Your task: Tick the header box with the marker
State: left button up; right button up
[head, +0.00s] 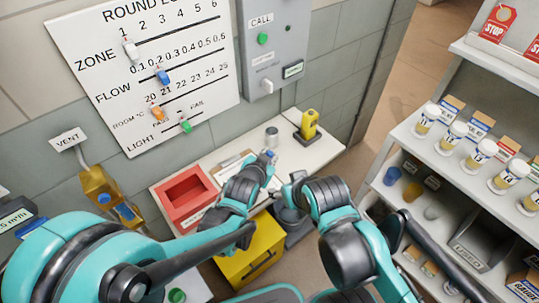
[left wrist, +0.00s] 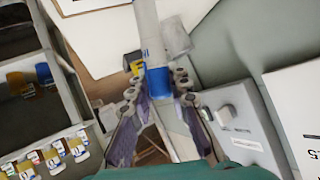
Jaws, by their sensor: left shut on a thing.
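My left gripper (head: 267,158) is over the white bench in the head view. In the left wrist view its fingers (left wrist: 160,98) are shut on the marker (left wrist: 149,35), a white cylinder with a blue end at the fingers. A clipboard with white paper (head: 231,162) lies on the bench, partly hidden behind my left arm. The header box cannot be made out. I cannot tell whether the marker touches the paper. My right gripper (head: 287,190) is near the bench's front edge, its jaws unclear.
A red tray (head: 186,197) is left on the bench (head: 325,152). A yellow bin (head: 255,255) is below the front edge. A shelf with several jars (head: 453,137) is at right.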

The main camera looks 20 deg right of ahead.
pick_arm(q)
jog(key=shift+r, duration=0.1)
notch_tip(320, 180, up, 8)
jog(key=p, duration=0.6)
dwell(0.3)
